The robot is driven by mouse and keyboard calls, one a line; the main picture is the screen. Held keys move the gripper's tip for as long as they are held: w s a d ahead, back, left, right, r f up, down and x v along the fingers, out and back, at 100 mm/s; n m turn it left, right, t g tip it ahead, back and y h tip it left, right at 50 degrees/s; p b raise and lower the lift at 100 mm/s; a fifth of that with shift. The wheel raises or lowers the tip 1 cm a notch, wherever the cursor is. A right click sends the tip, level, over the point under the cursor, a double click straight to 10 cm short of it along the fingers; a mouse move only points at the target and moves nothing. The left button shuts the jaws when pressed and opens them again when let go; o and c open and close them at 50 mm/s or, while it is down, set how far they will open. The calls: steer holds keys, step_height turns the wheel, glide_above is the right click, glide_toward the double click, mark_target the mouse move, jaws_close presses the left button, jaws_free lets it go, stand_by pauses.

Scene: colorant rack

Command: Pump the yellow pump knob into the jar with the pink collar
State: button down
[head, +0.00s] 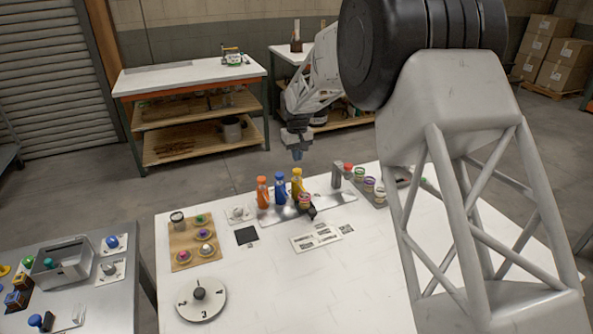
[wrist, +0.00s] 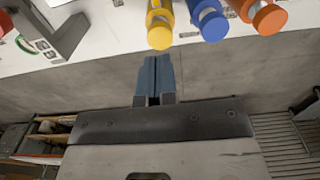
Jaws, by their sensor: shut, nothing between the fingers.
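The yellow pump (head: 297,181) stands at the right end of a row with a blue and an orange pump. Its round yellow knob (wrist: 160,37) shows in the wrist view, just beyond my fingertips. My gripper (head: 297,154) is shut and empty above the yellow pump, apart from it; its blue fingers (wrist: 155,68) are together in the wrist view. A small jar with a reddish-pink top (head: 305,200) sits on a dark holder in front of the yellow pump. I cannot tell its collar colour for sure.
The blue pump (head: 280,188) and orange pump (head: 262,192) stand close left of the yellow one. Several jars (head: 369,184) stand in a grey rack to the right, beside a grey post (head: 336,177). A wooden board (head: 180,232) lies left.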

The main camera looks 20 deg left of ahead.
steer(key=shift+r, duration=0.85)
steer(key=shift+d+r, duration=0.15)
steer(key=shift+d, duration=0.1)
steer(key=s+d+r+m, duration=0.1)
steer(key=s+d+r, duration=0.45)
steer(key=d, duration=0.55)
steer(key=s+d+r+m+t, duration=0.15)
steer(key=s+d+r, duration=0.4)
steer(key=d, duration=0.55)
steer(key=s+d+r+m, duration=0.2)
steer(key=s+d+r, duration=0.35)
steer(key=d, duration=0.55)
steer(key=s+d+f+m, duration=0.1)
steer(key=s+d, duration=0.6)
steer(key=s, duration=0.4)
steer(key=s+d+f+m, duration=0.1)
steer(key=s+d+m, duration=0.1)
steer(key=s+d, duration=0.4)
steer(key=s+d+f+m+t, duration=0.1)
steer(key=s+d, duration=0.6)
steer(key=s, duration=0.8)
steer(key=shift+s+d+f+m, duration=0.3)
steer(key=shift+d+m, duration=0.05)
